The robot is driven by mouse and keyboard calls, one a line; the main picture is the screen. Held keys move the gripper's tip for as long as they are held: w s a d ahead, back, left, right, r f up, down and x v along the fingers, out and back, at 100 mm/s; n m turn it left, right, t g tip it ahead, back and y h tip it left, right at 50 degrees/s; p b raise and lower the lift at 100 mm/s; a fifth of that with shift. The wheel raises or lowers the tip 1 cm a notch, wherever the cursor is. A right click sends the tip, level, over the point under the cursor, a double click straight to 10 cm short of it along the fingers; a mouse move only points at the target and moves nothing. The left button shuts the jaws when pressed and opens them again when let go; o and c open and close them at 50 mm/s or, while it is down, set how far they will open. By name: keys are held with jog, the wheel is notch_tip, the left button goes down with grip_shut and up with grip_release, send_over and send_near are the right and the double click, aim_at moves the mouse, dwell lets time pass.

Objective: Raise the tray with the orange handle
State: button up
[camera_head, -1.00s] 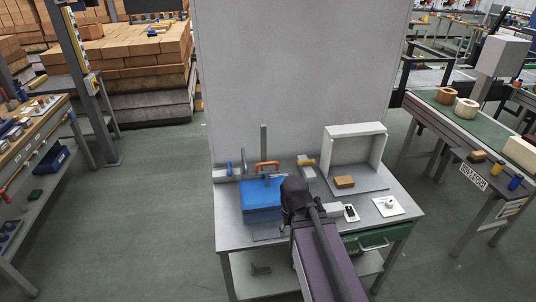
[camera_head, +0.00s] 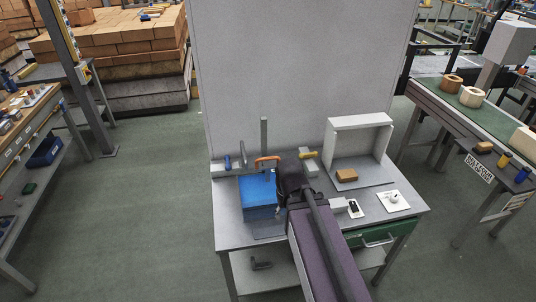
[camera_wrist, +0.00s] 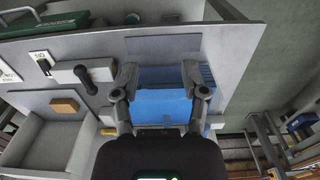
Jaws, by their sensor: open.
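A blue tray or box (camera_head: 256,193) sits on the left part of the grey workbench. An orange arched handle (camera_head: 268,160) stands at its back edge, beside a thin upright grey post (camera_head: 264,135). My gripper (camera_head: 279,203) is over the right side of the blue tray, partly hidden by my arm. In the wrist view my gripper (camera_wrist: 161,72) is open and empty, its two fingers spread either side of the blue surface (camera_wrist: 160,106). I cannot see the orange handle in the wrist view; my gripper's body covers that side. Whether the fingers touch the tray is unclear.
The workbench (camera_head: 232,228) also holds a yellow handle (camera_head: 307,155), a white open frame (camera_head: 359,123), a tan block (camera_head: 346,175) and white plates (camera_head: 393,201). A tall grey panel (camera_head: 300,70) stands behind. A conveyor (camera_head: 445,105) is at right.

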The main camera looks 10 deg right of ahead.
jog(key=shift+w, duration=0.1)
notch_tip(320, 180, up, 15)
jog(key=n+t+p, duration=0.2)
jog(key=n+p, duration=1.3)
jog(key=n, duration=0.3)
send_over(267, 158)
jog(key=s, duration=0.3)
jog(key=shift+w+f+b, duration=0.1)
jog(key=shift+w+b, duration=0.1)
jog(key=shift+b, duration=0.1)
jog(key=shift+f, duration=0.2)
jog(key=w+f+b, duration=0.1)
jog(key=f+b, duration=0.7)
jog(key=b, duration=0.1)
jog(key=w+f+b, duration=0.1)
jog(key=f+b, duration=0.3)
jog(key=f, duration=0.1)
jog(key=shift+w+f, duration=0.1)
jog(key=shift+w, duration=0.25)
